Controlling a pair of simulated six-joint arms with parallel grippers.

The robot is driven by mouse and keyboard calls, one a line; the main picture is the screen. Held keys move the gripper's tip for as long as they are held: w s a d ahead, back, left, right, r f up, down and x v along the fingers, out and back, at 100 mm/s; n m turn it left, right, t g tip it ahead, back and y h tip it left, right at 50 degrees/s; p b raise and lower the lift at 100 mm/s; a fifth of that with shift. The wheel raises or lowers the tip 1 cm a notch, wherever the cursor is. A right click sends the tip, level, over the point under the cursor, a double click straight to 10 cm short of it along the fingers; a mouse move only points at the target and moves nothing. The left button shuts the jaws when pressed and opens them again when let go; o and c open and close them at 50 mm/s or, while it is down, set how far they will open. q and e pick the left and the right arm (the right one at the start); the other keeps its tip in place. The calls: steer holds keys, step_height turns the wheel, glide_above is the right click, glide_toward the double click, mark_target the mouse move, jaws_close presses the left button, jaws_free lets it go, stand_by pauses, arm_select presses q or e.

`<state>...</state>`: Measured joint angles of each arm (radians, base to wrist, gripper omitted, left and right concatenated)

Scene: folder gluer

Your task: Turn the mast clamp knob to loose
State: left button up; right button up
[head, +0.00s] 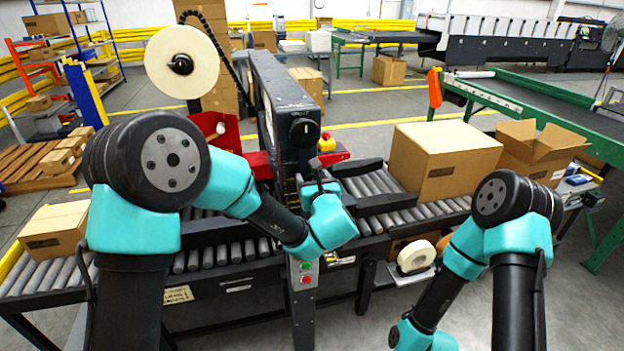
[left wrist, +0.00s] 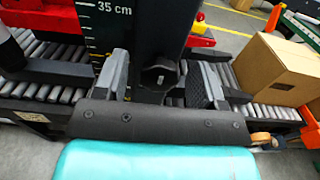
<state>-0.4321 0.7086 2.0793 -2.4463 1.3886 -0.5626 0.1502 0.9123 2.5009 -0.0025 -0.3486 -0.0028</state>
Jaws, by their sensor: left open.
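The dark mast (head: 285,100) of the machine stands in the middle of the head view. In the left wrist view the mast (left wrist: 150,25) carries a white scale with a 35 cm mark. A small black knob (left wrist: 159,78), which looks like the mast clamp knob, sits low on the mast face. My left gripper (head: 316,187) is at the mast's front. In the left wrist view it is open (left wrist: 163,62), one finger on each side of the knob; I cannot tell whether they touch it. The gripper hides this knob in the head view. My right gripper is out of frame.
Another round black knob (head: 302,130) sits higher on the mast. A roller conveyor (head: 215,255) runs across, with a closed carton (head: 443,160) at right and another carton (head: 55,230) at left. A tape roll (head: 417,257) lies below. A button panel (head: 305,272) is under the mast.

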arm_select(q)
steer(key=shift+w+a, duration=0.1)
steer(key=shift+w, duration=0.25)
steer(key=shift+c, duration=0.3)
steer(key=c, duration=0.8)
